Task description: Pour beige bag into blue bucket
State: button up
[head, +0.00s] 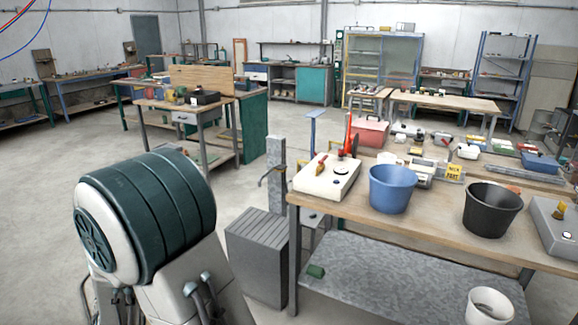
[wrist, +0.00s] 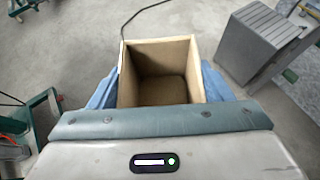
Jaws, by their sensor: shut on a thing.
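The blue bucket (head: 392,190) stands upright on the wooden workbench in the head view, near its front edge. In the wrist view, the beige bag (wrist: 127,75) looks like an open-topped box with thin walls, and I see down into it. My gripper (wrist: 160,88) has a blue finger on each side of the bag and is shut on it. The bag's inside looks plain beige; I cannot tell whether there is material in it. The bag and gripper are not visible in the head view, where only my arm shows at the left front.
A black bucket (head: 491,212) stands right of the blue one. A white device (head: 325,180) is at its left. A white bucket (head: 488,308) is low at the right front. A grey ribbed bin (head: 257,257) stands on the floor beside the workbench (head: 420,232). Floor at left is open.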

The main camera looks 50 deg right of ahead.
aim_at(392, 186)
jog(key=z, duration=0.45)
jog(key=i, duration=0.45)
jog(key=z, duration=1.1)
jog(key=i, duration=0.6)
jog(key=z, duration=0.55)
